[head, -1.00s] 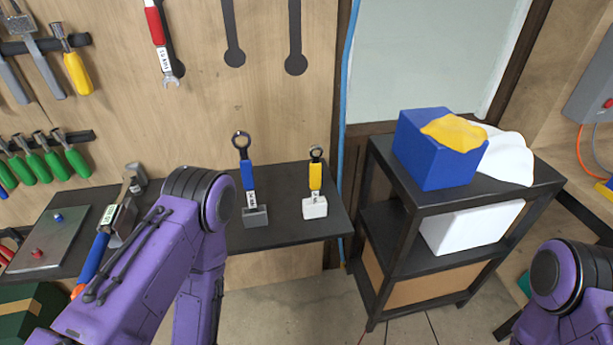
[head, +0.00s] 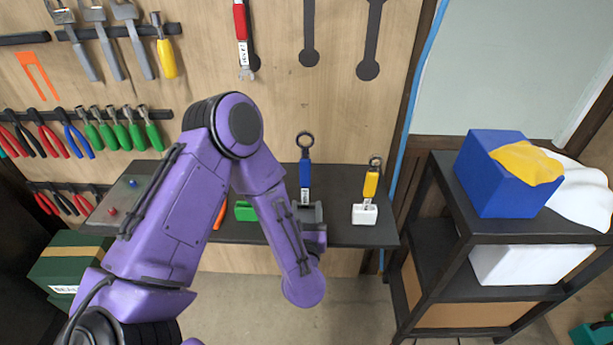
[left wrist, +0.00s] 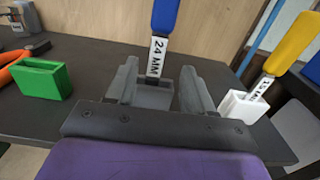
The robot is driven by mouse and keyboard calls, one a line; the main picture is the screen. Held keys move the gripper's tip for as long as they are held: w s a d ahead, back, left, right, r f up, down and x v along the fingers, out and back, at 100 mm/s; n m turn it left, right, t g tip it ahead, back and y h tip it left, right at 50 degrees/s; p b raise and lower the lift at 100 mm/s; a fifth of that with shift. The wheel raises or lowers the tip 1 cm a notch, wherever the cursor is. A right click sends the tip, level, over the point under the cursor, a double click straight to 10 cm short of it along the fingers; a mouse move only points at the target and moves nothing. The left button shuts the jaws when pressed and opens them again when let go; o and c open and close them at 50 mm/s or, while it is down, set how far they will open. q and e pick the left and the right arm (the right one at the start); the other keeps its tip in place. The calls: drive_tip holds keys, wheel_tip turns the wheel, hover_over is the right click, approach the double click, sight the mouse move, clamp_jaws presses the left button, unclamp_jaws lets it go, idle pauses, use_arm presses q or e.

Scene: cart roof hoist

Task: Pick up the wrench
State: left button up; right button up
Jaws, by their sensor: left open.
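A wrench with a blue handle (head: 305,173), a dark ring end and a white label stands upright in a grey holder (left wrist: 153,97) on the dark bench. In the left wrist view its label reads 24 MM, and its blue handle (left wrist: 165,15) runs out of the top. My left gripper (left wrist: 160,82) is open, its two grey fingers on either side of the label and holder in that view. I cannot tell whether it touches the wrench. A yellow-handled wrench (head: 371,183) stands in a white holder (head: 365,214).
A green holder (left wrist: 45,79) stands left of the gripper on the bench (head: 345,234). A red-handled wrench (head: 241,25) hangs on the wall. A black shelf cart (head: 440,200) with a blue box (head: 505,180) stands at right. Pliers and screwdrivers hang at left.

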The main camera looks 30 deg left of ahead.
sight(305, 196)
use_arm(q)
drive_tip(key=p+x, duration=0.1)
drive_tip(key=x, duration=0.1)
drive_tip(key=p+x, duration=0.1)
drive_tip(key=x, duration=0.1)
drive_tip(key=p+x, duration=0.1)
drive_tip(key=x, duration=0.1)
drive_tip(key=shift+a+r, duration=0.3)
drive_tip(key=shift+r, duration=0.1)
drive_tip(key=shift+w+a+f, duration=0.2)
drive_tip(key=shift+w+a, duration=0.05)
drive_tip(key=shift+w, duration=0.05)
drive_tip(key=shift+d, duration=0.1)
clamp_jaws()
